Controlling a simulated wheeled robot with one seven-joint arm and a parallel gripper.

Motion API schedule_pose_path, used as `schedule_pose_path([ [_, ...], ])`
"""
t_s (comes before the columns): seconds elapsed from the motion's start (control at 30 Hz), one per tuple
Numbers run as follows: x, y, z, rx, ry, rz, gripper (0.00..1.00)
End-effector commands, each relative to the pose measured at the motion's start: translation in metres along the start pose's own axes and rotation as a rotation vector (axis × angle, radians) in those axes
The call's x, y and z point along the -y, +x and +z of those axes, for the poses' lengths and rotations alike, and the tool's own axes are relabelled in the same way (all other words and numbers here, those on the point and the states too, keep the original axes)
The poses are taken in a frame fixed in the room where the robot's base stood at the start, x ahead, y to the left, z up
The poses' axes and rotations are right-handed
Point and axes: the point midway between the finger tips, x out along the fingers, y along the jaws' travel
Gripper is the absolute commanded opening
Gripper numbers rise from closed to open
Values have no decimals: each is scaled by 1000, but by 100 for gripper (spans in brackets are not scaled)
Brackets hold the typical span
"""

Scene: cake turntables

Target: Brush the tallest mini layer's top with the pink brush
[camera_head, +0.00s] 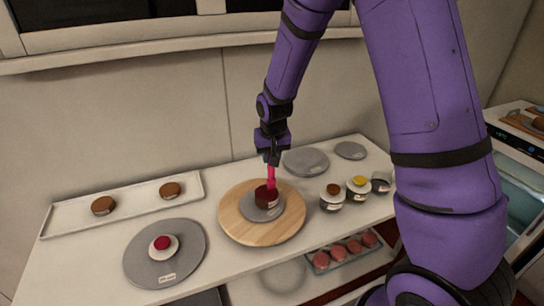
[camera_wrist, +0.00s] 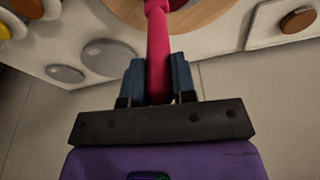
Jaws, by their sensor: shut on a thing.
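My gripper (camera_head: 271,158) is shut on the pink brush (camera_head: 271,176), which hangs upright below it. In the wrist view my gripper's fingers (camera_wrist: 160,75) clasp the pink brush (camera_wrist: 158,45) from both sides. The brush's lower end is at a dark red-brown mini layer (camera_head: 268,199), which stands on a grey disc (camera_head: 252,207) on a round wooden turntable (camera_head: 235,226). I cannot tell if the bristles touch its top. Two brown mini layers, (camera_head: 103,205) and (camera_head: 171,190), lie on a long white tray (camera_head: 135,208) at left.
A grey turntable (camera_head: 140,266) with a white piece topped in red (camera_head: 163,246) stands front left. Small jars (camera_head: 332,202) with brown and yellow contents stand right of the wooden turntable. Empty grey discs (camera_head: 306,161) lie behind. A lower shelf holds pink rounds (camera_head: 338,252).

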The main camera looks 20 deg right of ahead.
Motion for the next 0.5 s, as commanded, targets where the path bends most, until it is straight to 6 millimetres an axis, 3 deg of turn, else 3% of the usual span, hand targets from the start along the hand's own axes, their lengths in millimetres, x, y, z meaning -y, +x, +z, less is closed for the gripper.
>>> schedule_pose_path([
  [0.5, 10, 2, -10, -1, 0, 0, 0],
])
